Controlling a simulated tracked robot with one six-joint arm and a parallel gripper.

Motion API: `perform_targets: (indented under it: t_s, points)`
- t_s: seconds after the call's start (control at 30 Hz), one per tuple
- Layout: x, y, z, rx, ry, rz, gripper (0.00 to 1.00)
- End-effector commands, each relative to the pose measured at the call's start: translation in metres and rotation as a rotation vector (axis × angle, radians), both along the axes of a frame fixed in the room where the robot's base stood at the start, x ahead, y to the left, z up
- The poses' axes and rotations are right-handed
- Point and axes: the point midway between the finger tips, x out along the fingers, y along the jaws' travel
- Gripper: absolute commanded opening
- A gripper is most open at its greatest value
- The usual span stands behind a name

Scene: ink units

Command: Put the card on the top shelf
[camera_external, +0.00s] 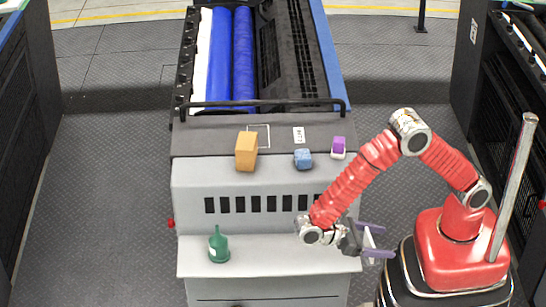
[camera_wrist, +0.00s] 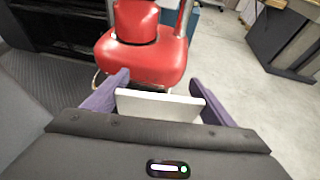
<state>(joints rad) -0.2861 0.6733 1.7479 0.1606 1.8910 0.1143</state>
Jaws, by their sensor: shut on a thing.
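My gripper (camera_external: 386,242) has purple fingers and hangs at the right end of the machine's lower shelf (camera_external: 300,262), pointing right. It is shut on a thin white card (camera_external: 370,239). In the wrist view the card (camera_wrist: 158,105) lies between the two fingers of the gripper (camera_wrist: 159,82), clear of my red base behind it. The top shelf (camera_external: 218,146) is the dark grey ledge above the slotted front panel, up and left of my gripper.
A green bottle (camera_external: 218,245) stands on the lower shelf. A black rail (camera_external: 262,103) runs behind the top shelf. Open floor (camera_external: 110,200) lies left.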

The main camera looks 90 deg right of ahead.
Motion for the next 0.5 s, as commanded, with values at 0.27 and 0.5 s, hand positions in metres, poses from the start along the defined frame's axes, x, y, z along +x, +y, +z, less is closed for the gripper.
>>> perform_targets:
  t_s: [0.27,0.5]
  points:
    - [0.008,-0.041,0.002,-0.001,-0.001,0.331,0.55]
    - [0.026,-0.074,0.012,0.000,-0.002,0.618,0.55]
